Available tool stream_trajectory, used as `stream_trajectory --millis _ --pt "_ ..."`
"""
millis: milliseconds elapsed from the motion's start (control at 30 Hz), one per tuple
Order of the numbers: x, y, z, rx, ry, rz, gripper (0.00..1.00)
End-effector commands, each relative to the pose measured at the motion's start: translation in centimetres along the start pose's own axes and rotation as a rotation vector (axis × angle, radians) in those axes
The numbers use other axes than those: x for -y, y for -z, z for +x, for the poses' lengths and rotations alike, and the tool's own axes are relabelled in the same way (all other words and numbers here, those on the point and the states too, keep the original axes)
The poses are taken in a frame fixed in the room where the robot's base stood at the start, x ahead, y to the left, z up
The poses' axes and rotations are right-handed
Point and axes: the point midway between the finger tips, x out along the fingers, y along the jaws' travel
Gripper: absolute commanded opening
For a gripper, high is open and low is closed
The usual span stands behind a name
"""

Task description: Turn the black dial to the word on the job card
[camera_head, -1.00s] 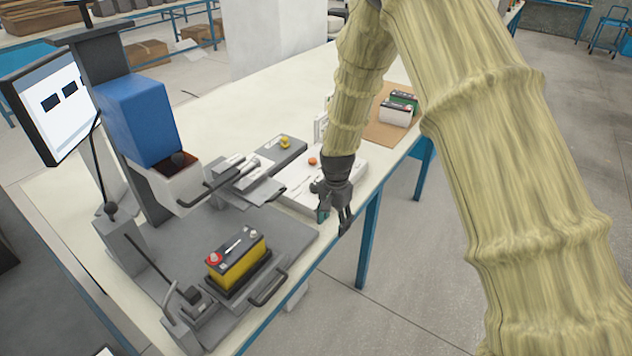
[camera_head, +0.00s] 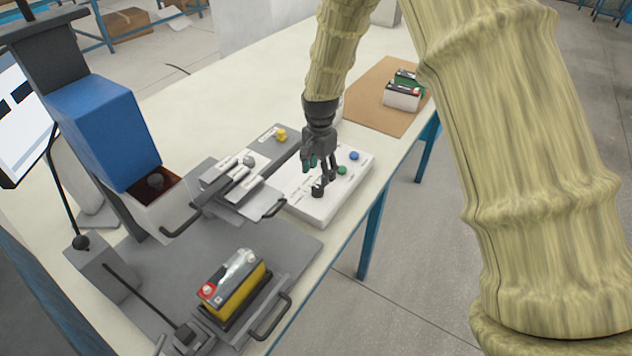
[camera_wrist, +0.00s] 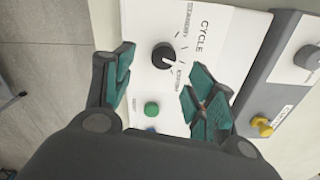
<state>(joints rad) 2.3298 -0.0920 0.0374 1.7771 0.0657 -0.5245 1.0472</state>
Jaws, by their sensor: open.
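The black dial (camera_wrist: 163,56) sits on a white control panel (camera_wrist: 224,20) under the word CYCLE, with printed words around it that are too small to read surely. Its white pointer mark points toward the lower right in the wrist view. In the head view the dial (camera_head: 318,190) shows just below my gripper (camera_head: 320,172). My gripper (camera_wrist: 155,88) is open, its teal-padded fingers on either side of the dial and apart from it. No job card can be made out.
A green button (camera_wrist: 152,109) and a blue button (camera_head: 354,155) are on the same panel. A grey box with a yellow knob (camera_wrist: 262,127) stands beside it. A yellow battery (camera_head: 232,284) sits in the fixture at the front. More batteries (camera_head: 402,95) stand on a brown mat behind.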

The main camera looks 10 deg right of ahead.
Motion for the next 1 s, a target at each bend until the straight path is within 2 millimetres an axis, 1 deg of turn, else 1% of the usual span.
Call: stream_trajectory --millis 100,233,400,633,967,1000 --pt "0.8 0.4 2.2 0.007 -0.01 -0.002 0.56" --pt "1.8 0.8 4.6 0.013 -0.019 -0.003 0.56" --pt "2.1 1.0 6.8 0.015 -0.023 -0.003 0.56" --pt "1.6 0.7 7.7 0.011 -0.016 -0.003 0.56" --pt "2.1 0.9 8.5 0.014 -0.022 -0.004 0.56" --pt "2.2 1.0 8.5 0.015 -0.022 -0.004 0.53"
